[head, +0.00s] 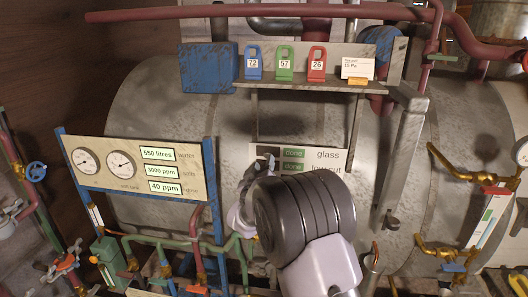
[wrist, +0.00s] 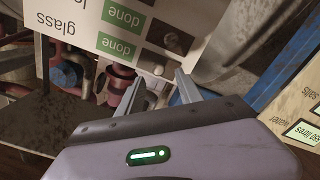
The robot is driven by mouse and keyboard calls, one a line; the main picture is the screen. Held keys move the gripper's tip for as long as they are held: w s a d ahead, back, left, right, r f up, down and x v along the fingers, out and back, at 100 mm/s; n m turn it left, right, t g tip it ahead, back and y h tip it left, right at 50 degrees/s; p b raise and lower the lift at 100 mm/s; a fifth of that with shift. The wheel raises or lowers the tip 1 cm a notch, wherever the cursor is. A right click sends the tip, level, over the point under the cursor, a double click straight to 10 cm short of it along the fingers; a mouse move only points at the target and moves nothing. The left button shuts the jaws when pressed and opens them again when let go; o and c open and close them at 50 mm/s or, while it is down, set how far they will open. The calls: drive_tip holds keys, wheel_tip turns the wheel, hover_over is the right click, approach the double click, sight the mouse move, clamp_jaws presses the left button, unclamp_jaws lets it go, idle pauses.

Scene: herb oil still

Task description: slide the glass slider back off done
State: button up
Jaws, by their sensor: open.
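The white slider board (head: 330,180) hangs on the front of the big metal tank, with a "glass" row above a partly hidden lower row. In the glass row the green "done" field (head: 293,153) is uncovered, with a dark slider piece (head: 267,151) to its left. In the wrist view, which is upside down, the glass row's green field (wrist: 116,46) and a dark patch beside it (wrist: 154,62) show just beyond my fingers. My gripper (wrist: 160,88) is open and empty, close to the board. In the head view my arm hides the board's lower part.
A gauge panel (head: 108,165) on a blue frame stands left of the board. A shelf above holds blue, green and red numbered tags (head: 285,64). Pipes run below, and a grey upright bar (head: 405,155) stands to the right.

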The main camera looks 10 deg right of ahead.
sight(266, 155)
drive_tip(key=p+x, duration=0.1)
drive_tip(key=x, duration=0.3)
drive_tip(key=shift+w+d+r, duration=0.1)
drive_tip(key=shift+d+r, duration=0.1)
drive_tip(key=shift+d, duration=0.05)
drive_tip(key=shift+w+f, duration=0.1)
drive_tip(key=shift+w, duration=0.3)
clamp_jaws()
idle(0.8)
